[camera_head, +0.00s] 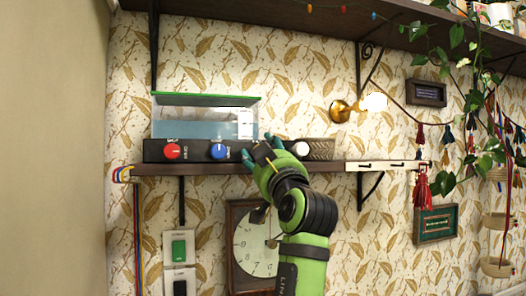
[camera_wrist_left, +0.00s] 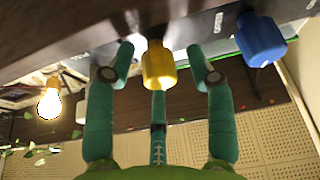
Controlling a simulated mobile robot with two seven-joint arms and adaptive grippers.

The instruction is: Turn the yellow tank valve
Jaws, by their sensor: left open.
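Gaps show between the side fingers and the knob. In the head view my left gripper (camera_head: 262,151) is at the dark control box (camera_head: 194,150) and hides the yellow valve. My right gripper is in neither view.
A blue valve (camera_wrist_left: 261,40) is close beside the yellow one; it also shows in the head view (camera_head: 219,151). A red valve (camera_head: 172,151) and a white knob (camera_head: 301,148) flank them. A clear tank (camera_head: 195,115) stands above on the shelf (camera_head: 205,168). A clock (camera_head: 250,245) hangs below.

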